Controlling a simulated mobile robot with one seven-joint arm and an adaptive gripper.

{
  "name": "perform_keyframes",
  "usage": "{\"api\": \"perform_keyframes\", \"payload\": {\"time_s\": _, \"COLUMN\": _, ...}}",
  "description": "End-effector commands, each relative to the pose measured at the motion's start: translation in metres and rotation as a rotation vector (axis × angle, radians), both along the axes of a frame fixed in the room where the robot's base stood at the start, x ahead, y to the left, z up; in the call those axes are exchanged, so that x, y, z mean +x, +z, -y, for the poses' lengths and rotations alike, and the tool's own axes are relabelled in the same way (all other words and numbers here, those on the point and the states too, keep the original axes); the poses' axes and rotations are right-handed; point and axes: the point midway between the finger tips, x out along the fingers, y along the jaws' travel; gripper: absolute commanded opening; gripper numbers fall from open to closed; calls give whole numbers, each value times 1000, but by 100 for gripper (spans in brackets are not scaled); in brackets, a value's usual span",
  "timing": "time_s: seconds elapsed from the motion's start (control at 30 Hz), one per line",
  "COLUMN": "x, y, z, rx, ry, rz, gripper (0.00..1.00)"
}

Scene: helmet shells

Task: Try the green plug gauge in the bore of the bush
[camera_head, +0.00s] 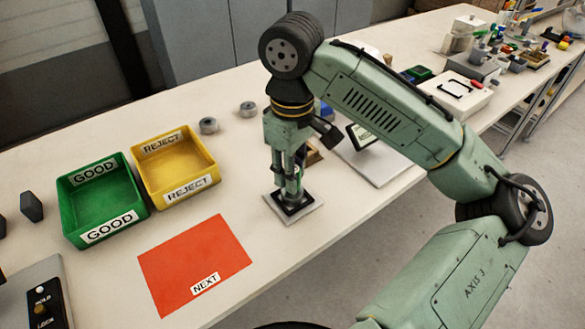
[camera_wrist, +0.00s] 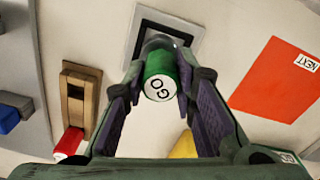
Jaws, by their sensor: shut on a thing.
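The green plug gauge (camera_wrist: 160,78), its end marked GO, is gripped between the two fingers of my gripper (camera_wrist: 160,70) in the wrist view. Its marked end faces the wrist camera. Just beyond it shows the grey bush (camera_wrist: 158,43), inside a dark square holder (camera_wrist: 141,36) on a pale plate. The gauge hides most of the bush and its bore, so I cannot tell whether its far end is inside. In the head view my gripper (camera_head: 290,188) points down over the holder (camera_head: 296,208); the gauge is not clearly visible there.
A red cylinder (camera_wrist: 70,141) lies near a wooden block (camera_wrist: 79,92). A green GOOD tray (camera_head: 118,190), a yellow REJECT tray (camera_head: 183,163) and an orange-red NEXT mat (camera_head: 193,262) stand left of my gripper. Two grey rings (camera_head: 208,125) (camera_head: 248,109) lie behind.

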Motion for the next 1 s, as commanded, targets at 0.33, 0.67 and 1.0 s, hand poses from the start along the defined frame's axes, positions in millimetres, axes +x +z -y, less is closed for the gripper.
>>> {"api": "perform_keyframes", "payload": {"time_s": 0.33, "x": 0, "y": -5, "z": 0, "rx": 0, "ry": 0, "rz": 0, "gripper": 5}}
{"api": "perform_keyframes", "payload": {"time_s": 0.67, "x": 0, "y": -9, "z": 0, "rx": 1, "ry": 0, "rz": -1, "gripper": 5}}
{"api": "perform_keyframes", "payload": {"time_s": 1.0, "x": 0, "y": -11, "z": 0, "rx": 0, "ry": 0, "rz": 0, "gripper": 5}}
